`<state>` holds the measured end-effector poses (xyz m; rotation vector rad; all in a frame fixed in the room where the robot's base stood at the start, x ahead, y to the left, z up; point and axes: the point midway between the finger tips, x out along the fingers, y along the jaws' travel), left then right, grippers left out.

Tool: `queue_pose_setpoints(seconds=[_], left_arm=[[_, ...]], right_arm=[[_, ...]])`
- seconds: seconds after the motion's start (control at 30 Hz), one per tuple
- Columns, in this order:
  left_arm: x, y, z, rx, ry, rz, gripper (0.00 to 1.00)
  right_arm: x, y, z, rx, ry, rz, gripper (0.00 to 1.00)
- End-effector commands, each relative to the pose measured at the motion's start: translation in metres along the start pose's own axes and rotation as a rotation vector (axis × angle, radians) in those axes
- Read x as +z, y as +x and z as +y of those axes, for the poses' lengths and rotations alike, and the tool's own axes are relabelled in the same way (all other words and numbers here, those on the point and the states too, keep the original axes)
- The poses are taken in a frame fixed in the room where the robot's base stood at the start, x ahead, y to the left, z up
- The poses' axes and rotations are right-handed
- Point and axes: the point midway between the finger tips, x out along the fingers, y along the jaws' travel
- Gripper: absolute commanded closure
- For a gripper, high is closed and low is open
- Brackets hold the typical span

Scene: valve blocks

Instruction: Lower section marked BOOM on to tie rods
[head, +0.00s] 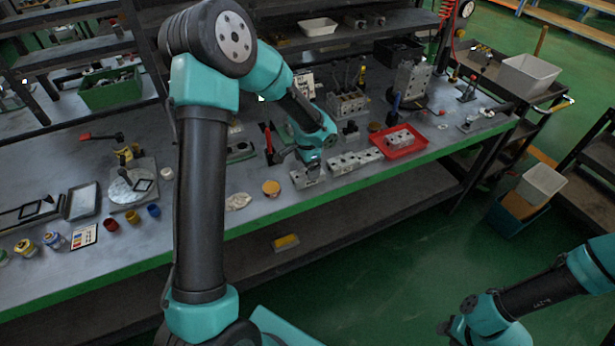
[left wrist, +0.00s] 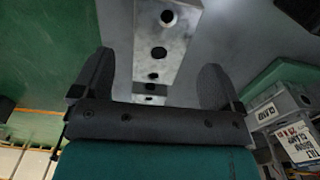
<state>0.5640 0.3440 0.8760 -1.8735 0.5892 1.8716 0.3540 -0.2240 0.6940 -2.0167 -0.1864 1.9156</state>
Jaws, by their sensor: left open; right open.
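My left gripper (head: 308,168) is low over the bench at a grey metal valve block (head: 307,180), near the front edge. In the left wrist view, my left gripper (left wrist: 156,60) is open, with a grey block with round holes (left wrist: 178,62) between its fingers and gaps on both sides. A row of similar holed blocks (head: 355,161) lies just right of it. A block with thin upright rods (head: 347,105) stands behind. I cannot read BOOM on any section in the head view. My right gripper (head: 448,328) is open and empty at the lower right, away from the bench.
A red tray (head: 405,148) with a block in it lies right of the row. A tall grey block (head: 411,82) stands behind it. Labelled grey blocks (left wrist: 290,105) show in the left wrist view.

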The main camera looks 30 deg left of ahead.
Motion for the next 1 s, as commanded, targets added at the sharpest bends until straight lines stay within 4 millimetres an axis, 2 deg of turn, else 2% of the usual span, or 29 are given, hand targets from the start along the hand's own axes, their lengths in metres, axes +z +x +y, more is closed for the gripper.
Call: queue_pose_setpoints(seconds=[0.4, 0.9, 1.0], left_arm=[[-0.001, 0.048, 0.001, 0.002, -0.001, -0.002, 0.08], [-0.002, 0.049, 0.001, 0.001, 0.0, -0.001, 0.08], [-0.002, 0.049, 0.001, 0.001, 0.0, -0.001, 0.17]], right_arm=[[0.0, 0.0, 0.0, 0.0, 0.0, 0.0, 0.57], [0.0, 0.0, 0.0, 0.0, 0.0, 0.0, 0.57], [0.0, 0.0, 0.0, 0.0, 0.0, 0.0, 0.57]])
